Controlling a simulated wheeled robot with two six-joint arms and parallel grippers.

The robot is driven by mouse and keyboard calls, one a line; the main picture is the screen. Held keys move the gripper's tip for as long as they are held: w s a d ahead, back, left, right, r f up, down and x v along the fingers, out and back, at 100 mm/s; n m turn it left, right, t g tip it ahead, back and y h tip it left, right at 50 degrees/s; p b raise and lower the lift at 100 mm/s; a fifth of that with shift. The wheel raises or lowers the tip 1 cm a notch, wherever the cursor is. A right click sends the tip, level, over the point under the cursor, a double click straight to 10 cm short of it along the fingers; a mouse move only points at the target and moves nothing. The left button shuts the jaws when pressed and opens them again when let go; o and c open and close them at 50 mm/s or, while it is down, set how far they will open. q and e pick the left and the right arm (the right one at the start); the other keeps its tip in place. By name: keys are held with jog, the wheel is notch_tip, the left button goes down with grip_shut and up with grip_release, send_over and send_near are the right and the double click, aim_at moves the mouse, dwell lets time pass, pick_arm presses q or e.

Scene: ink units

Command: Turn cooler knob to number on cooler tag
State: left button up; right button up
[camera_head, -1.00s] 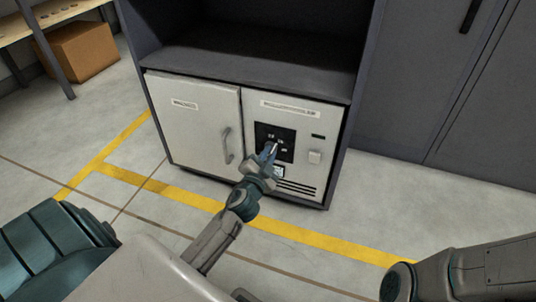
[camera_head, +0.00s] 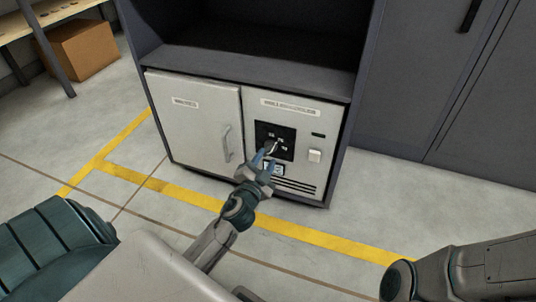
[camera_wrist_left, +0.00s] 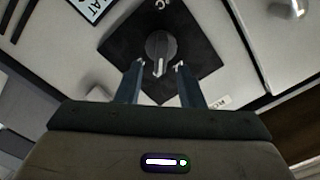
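The cooler (camera_head: 308,110) has a pale front with a black dial panel (camera_head: 289,134). In the left wrist view, the dark grey round knob (camera_wrist_left: 160,43) sits on the black panel (camera_wrist_left: 117,44), its white mark pointing toward my gripper. My left gripper (camera_head: 264,157) is open just in front of the panel. In the wrist view its two fingers (camera_wrist_left: 158,70) are apart, with the knob just beyond and between their tips; no grip shows. A small tag (camera_head: 277,169) is below the panel, partly shown in the wrist view (camera_wrist_left: 92,7); its number is unreadable. My right gripper is out of view.
A white cabinet door (camera_head: 197,125) with a handle (camera_head: 227,143) is left of the cooler front. A light switch-like button (camera_head: 315,155) and vent slots (camera_head: 297,186) are near the panel. A dark open shelf is above. The floor in front is clear, with yellow lines (camera_head: 317,236).

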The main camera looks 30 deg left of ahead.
pick_arm(q)
jog(key=v, duration=0.7)
jog(key=shift+s, duration=0.3)
jog(key=shift+d, duration=0.1)
